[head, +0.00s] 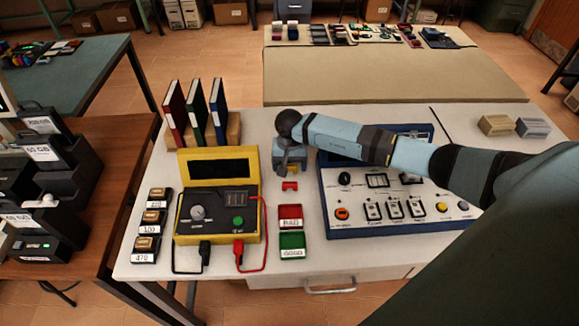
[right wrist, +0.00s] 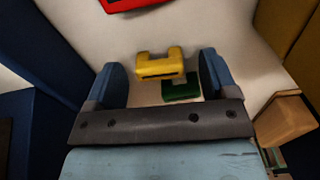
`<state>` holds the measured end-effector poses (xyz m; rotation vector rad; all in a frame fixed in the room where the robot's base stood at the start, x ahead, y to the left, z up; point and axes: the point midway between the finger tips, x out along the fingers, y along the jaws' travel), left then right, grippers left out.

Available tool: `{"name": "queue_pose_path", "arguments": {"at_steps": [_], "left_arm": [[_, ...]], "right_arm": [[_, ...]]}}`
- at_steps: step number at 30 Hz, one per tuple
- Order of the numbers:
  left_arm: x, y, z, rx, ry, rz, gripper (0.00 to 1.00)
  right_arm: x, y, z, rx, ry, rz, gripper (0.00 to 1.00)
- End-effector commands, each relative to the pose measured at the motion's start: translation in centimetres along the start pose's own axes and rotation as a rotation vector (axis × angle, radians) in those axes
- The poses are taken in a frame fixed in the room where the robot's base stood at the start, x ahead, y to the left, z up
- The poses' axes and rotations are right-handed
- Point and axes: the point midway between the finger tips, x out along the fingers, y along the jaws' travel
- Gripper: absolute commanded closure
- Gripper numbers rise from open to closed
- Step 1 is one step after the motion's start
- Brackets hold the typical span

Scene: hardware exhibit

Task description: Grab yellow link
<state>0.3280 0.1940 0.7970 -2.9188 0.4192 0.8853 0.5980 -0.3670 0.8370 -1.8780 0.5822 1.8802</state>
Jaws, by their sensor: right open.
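The yellow link (right wrist: 160,62) is a small notched block lying on the white table (right wrist: 75,25). In the right wrist view it sits between the two fingers of my right gripper (right wrist: 163,72), with a gap on each side. The gripper is open and points down over it. In the head view, my right gripper (head: 288,165) mostly hides the yellow link (head: 292,168). A green link (right wrist: 181,88) lies just beside the yellow one, nearer the palm. A red link (head: 289,186) lies in front of the gripper; part of it shows in the right wrist view (right wrist: 125,3). My left gripper is not in view.
A blue-framed switch panel (head: 393,215) stands right of the links, under my right arm. A yellow tester (head: 218,205) with cables stands left. Red (head: 290,212) and green (head: 292,240) trays lie in front. Binders in a wooden holder (head: 233,130) stand behind left.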

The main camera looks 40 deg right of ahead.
Motion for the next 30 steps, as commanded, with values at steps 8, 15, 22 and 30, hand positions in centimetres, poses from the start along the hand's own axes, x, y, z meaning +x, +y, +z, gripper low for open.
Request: {"name": "queue_pose_path", "arguments": {"at_steps": [8,15,22,30], "left_arm": [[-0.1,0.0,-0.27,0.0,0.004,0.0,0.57],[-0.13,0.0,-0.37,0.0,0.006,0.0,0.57],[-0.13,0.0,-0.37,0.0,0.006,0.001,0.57],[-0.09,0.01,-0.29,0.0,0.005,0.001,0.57]], "right_arm": [[1.11,0.01,-0.01,-0.001,0.001,0.0,0.21],[1.07,0.02,-0.01,-0.001,0.001,0.0,0.58],[1.05,0.02,-0.02,-0.001,0.001,0.0,0.74],[0.3,0.02,-0.09,-0.001,0.002,-0.001,0.74]]}}
